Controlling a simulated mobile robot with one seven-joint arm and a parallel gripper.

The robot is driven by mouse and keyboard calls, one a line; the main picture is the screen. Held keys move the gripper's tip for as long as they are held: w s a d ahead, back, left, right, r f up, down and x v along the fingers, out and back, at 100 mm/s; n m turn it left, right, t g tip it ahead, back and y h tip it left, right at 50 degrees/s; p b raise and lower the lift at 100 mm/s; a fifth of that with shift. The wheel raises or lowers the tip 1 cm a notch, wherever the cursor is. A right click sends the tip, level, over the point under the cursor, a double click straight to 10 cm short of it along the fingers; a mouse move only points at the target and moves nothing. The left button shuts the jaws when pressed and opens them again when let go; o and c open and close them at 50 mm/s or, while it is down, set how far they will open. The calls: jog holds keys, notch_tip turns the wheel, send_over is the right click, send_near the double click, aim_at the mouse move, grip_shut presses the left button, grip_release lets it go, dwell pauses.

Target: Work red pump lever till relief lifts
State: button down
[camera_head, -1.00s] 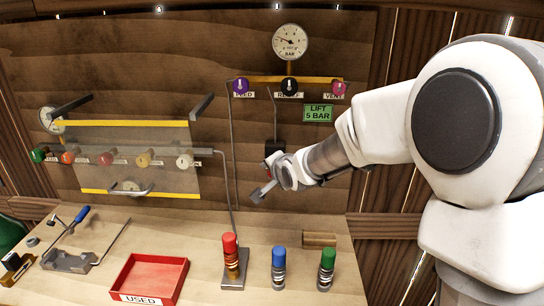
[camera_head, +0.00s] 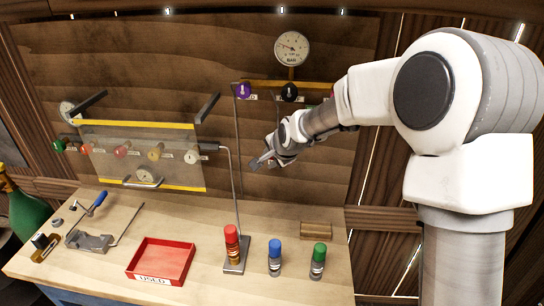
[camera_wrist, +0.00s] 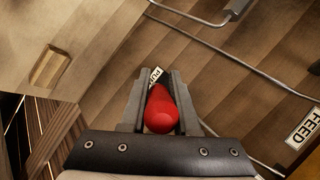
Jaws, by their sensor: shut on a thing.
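The red pump lever's rounded grip (camera_wrist: 162,110) shows in the wrist view between the two grey fingers of my gripper (camera_wrist: 159,82), which is shut on it. A partly covered label starting "PU" (camera_wrist: 155,75) shows just beyond the grip. In the head view my gripper (camera_head: 262,162) is in front of the wooden board, right of the grey pipe; the lever is hidden there. The round pressure gauge (camera_head: 291,48) is at the top of the board; its needle is too small to read surely.
Purple (camera_head: 243,90) and black (camera_head: 289,92) knobs sit under the gauge; my arm covers the area right of them. A clear panel (camera_head: 140,155) is left. The bench holds a red tray (camera_head: 160,262) and red (camera_head: 232,245), blue (camera_head: 275,258) and green (camera_head: 318,260) capped cylinders.

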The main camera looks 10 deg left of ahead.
jog(key=shift+w+r, duration=0.1)
jog(key=shift+r, duration=0.1)
jog(key=c, duration=0.7)
grip_release()
jog(key=shift+f, duration=0.1)
jog(key=shift+o, duration=0.2)
jog(key=b+v, duration=0.1)
jog(key=v, duration=1.6)
jog(key=shift+r, duration=0.25)
